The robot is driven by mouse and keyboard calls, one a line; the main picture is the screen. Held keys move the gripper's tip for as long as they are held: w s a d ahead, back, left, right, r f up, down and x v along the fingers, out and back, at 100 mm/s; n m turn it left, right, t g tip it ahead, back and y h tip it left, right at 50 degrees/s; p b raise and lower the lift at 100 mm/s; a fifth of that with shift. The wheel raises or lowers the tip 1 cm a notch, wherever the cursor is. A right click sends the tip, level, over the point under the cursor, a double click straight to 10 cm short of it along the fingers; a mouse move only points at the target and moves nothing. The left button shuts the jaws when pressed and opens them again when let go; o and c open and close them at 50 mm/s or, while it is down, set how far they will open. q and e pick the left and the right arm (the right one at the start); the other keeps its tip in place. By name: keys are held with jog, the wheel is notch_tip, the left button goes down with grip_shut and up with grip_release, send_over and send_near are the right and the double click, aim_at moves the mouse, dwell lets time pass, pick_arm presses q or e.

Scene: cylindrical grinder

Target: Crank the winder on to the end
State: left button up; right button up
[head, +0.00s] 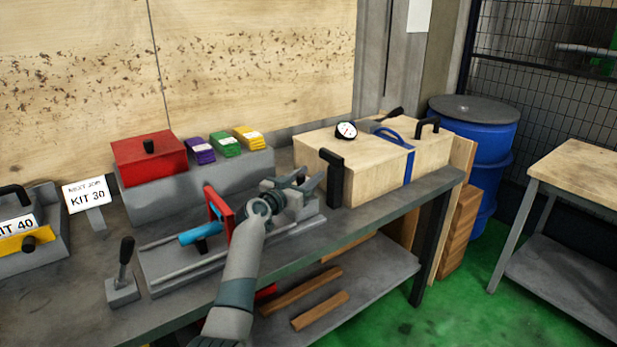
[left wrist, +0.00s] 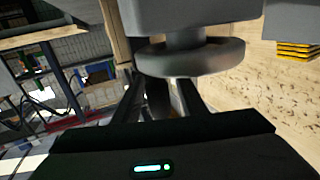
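The grey grinder bed (head: 190,262) lies along the bench's front edge, with a red bracket (head: 219,214) and a blue cylinder (head: 200,233) on it. My left arm reaches up from below to the grey unit at the bed's right end. My left gripper (head: 290,190) is beside that unit and partly hidden by my wrist. In the left wrist view a round grey wheel (left wrist: 190,58) sits just beyond the fingertips. A dark, rounded piece (left wrist: 158,98) shows between the two fingers; whether they press on it is unclear. No winder handle can be picked out for certain. My right gripper is out of view.
A black upright post (head: 331,178) and a wooden box (head: 370,165) with a dial stand right of the unit. A small black-handled lever (head: 123,275) stands at the bed's left end. A red box (head: 149,158) is behind. Green floor is free at right.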

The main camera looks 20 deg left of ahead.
aim_at(298, 183)
pick_arm(q)
jog(key=shift+f, duration=0.1)
jog(key=shift+s+a, duration=0.1)
jog(key=shift+s, duration=0.3)
jog(key=shift+b+v, duration=0.4)
jog(key=shift+v, duration=2.95)
